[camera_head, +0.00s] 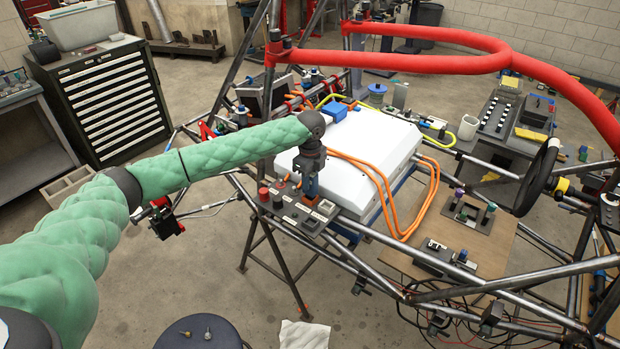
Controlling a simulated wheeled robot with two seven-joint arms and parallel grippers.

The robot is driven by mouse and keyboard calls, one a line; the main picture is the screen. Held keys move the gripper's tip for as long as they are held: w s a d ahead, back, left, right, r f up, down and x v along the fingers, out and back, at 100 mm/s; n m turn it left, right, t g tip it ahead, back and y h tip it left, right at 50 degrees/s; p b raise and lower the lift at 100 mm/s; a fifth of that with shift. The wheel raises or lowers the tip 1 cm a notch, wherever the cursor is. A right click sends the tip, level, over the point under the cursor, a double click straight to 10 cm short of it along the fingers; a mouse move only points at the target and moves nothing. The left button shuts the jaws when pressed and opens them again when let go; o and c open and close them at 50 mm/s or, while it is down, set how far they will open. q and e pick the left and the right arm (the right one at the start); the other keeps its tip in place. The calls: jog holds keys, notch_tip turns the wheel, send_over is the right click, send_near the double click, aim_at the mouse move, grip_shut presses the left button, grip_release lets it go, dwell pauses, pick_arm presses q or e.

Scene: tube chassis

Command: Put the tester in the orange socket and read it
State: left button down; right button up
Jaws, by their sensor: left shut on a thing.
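My left gripper (312,164) comes in over the socket panel and points down. The panel carries dark and red knobs and grey blocks along the front edge of the white box (382,150). My right gripper is not in view.
Orange cables (388,190) loop over the white box. Chassis tubes surround the panel, with a thick red tube (420,62) behind. A wooden board (455,255) with small fixtures lies to the right. A round dark stool (198,332) and a white cloth (304,335) are in front.

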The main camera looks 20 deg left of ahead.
pick_arm(q)
jog(key=shift+p, duration=0.4)
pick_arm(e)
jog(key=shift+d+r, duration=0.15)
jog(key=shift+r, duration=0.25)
pick_arm(q)
jog(key=shift+f, duration=0.6)
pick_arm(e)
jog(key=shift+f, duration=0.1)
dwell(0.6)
pick_arm(q)
jog(key=c, duration=1.4)
grip_release()
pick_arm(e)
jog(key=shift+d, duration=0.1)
